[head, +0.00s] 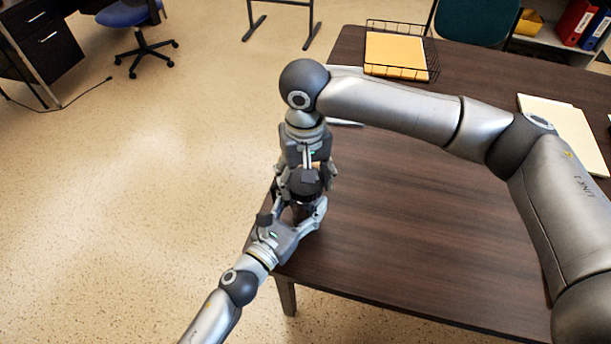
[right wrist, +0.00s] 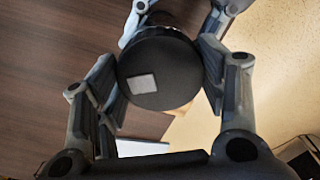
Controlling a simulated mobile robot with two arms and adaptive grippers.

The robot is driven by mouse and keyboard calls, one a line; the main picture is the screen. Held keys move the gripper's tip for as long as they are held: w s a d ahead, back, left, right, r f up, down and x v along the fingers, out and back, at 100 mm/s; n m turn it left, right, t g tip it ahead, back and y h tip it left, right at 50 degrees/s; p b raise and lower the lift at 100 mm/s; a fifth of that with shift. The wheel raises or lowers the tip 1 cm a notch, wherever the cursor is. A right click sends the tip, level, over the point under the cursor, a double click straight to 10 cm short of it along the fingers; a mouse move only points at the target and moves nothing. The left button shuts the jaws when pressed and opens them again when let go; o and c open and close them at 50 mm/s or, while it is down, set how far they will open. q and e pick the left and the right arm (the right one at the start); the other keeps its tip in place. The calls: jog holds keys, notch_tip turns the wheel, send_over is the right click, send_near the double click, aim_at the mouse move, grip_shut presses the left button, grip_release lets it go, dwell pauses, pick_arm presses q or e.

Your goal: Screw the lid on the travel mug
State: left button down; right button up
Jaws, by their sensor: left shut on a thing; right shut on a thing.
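The round black lid (right wrist: 158,72) has a pale square patch on top and sits between the two fingers of my right gripper (right wrist: 160,85), which is shut on it. In the head view the dark lid (head: 304,184) is above the travel mug (head: 299,211) near the table's left edge. My left gripper (head: 298,208), coming from the lower left, is shut around the mug, which is mostly hidden by fingers and lid. My right gripper (head: 306,180) reaches down from above. I cannot tell whether the lid is seated on the rim.
The dark wooden table (head: 420,230) is largely clear in its middle and front. A wire tray with a yellow folder (head: 396,52) stands at the back. Pale papers (head: 562,128) lie at the right. My right arm spans the table's far side.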

jog(key=m, duration=0.6)
jog(key=shift+a+m, duration=0.1)
jog(key=shift+m, duration=0.3)
jog(key=m, duration=1.1)
jog(key=shift+m, duration=0.3)
jog(key=m, duration=0.5)
jog(key=shift+w, duration=0.1)
jog(key=o, duration=0.9)
jog(key=shift+c, duration=0.2)
